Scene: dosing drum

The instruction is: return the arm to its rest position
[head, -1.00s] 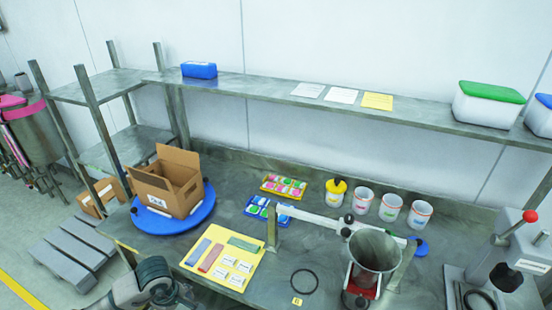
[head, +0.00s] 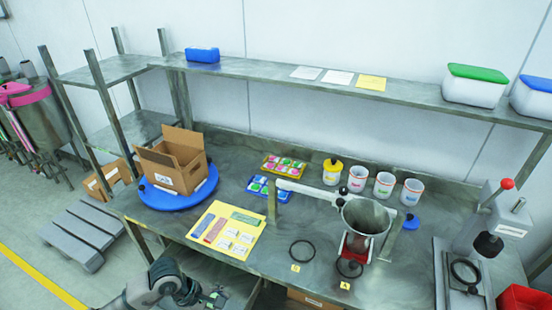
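My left arm (head: 160,283) comes in at the bottom, in front of the workbench (head: 330,205) and below its front edge. Its gripper (head: 212,298) seems to be the dark part at the arm's right end, close to the bottom edge of the view. I cannot make out whether its fingers are open or shut. A small green patch shows beside it; I cannot tell what it is. My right arm and gripper are not in view.
On the bench stand an open cardboard box (head: 172,160) on a blue turntable (head: 152,199), a yellow mat (head: 208,247) with strips and cards, a metal hopper (head: 368,220), several white cups (head: 384,185) and a press (head: 485,235). A shelf (head: 270,78) runs above.

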